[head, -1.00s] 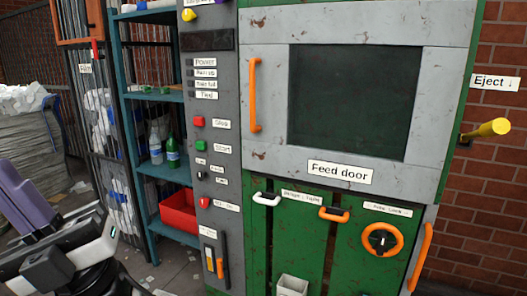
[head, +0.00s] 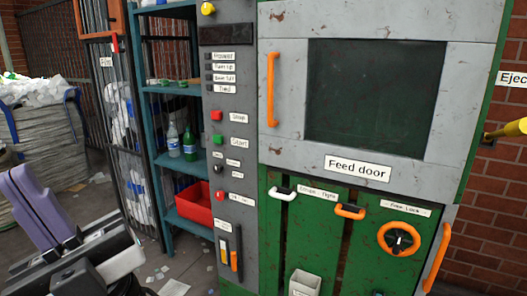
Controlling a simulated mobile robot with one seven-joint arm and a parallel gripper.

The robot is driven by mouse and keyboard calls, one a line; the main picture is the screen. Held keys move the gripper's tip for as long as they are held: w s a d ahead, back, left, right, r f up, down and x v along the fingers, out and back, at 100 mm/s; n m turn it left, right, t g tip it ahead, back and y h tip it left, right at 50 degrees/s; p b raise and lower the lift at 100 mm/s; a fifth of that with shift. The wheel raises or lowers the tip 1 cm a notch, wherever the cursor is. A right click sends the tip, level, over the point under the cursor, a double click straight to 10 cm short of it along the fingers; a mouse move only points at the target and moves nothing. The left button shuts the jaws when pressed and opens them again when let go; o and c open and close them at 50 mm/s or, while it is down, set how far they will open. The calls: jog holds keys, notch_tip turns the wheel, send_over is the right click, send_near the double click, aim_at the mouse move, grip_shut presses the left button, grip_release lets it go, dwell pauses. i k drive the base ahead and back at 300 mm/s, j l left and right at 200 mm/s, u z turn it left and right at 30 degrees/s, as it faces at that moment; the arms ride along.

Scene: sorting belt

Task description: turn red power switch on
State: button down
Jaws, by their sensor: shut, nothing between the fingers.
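The grey control panel (head: 229,90) stands left of the feed door. It carries a red button (head: 217,115) above a green button (head: 216,140), and lower down a small red control (head: 222,196) with a white label too blurred to read. I cannot tell for sure which red control is the power switch, or its position. Below is a plate with an orange handle (head: 234,261). My gripper (head: 22,174), with two purple fingers side by side, is shut and empty at lower left. It is well left of the panel and touches none of its controls.
A teal shelf (head: 177,90) with bottles and a red bin (head: 193,203) stands left of the panel. The feed door (head: 285,140) and green lower doors with handles are on the right. A bale (head: 45,125) is far left. Paper scraps lie on the floor.

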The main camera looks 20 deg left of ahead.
aim_at(219, 196)
jog(key=i+j+u, duration=0.25)
jog(key=i+u, duration=0.7)
jog(key=k+j, duration=0.05)
